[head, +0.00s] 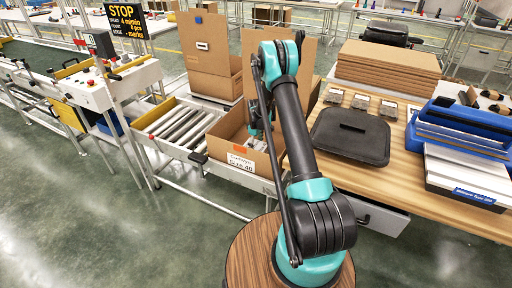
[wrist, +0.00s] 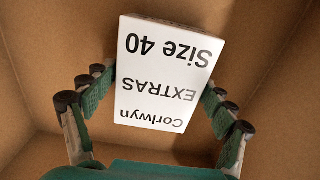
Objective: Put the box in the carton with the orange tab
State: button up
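The box (wrist: 166,75) is white with black print reading "Corlwyn EXTRAS Size 40", upside down in the wrist view. My gripper (wrist: 161,85) has a finger on each side of it, the fingertips against its two side edges. Brown cardboard walls (wrist: 275,60) surround the box and fingers. My gripper and the box are hidden there behind the arm and carton wall. An orange tab cannot be made out clearly.
A taller carton (head: 207,60) with a blue tab stands behind, by the roller conveyor (head: 175,125). To the right, a wooden table holds a black case (head: 350,135), flat cardboard (head: 388,65) and a blue machine (head: 460,130). A control stand (head: 100,90) is at left.

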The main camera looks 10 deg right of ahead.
aim_at(256, 145)
jog(key=shift+o, duration=0.8)
notch_tip(256, 145, up, 12)
jog(key=s+r+m+t, duration=0.1)
jog(key=s+r+m, duration=0.1)
jog(key=s+r, duration=0.65)
jog(key=s+d+r+m+t, duration=0.1)
jog(key=s+r+m, duration=0.15)
jog(key=s, duration=0.25)
jog(key=s+d+r+m, duration=0.1)
jog(key=s+r, duration=0.3)
jog(key=s, duration=0.2)
jog(key=s+f+m+t, duration=0.1)
jog(key=s+m, duration=0.4)
jog(key=s, duration=1.7)
jog(key=shift+s+d+f+t, duration=0.2)
jog(key=shift+f+t, duration=0.2)
jog(key=shift+t, duration=0.2)
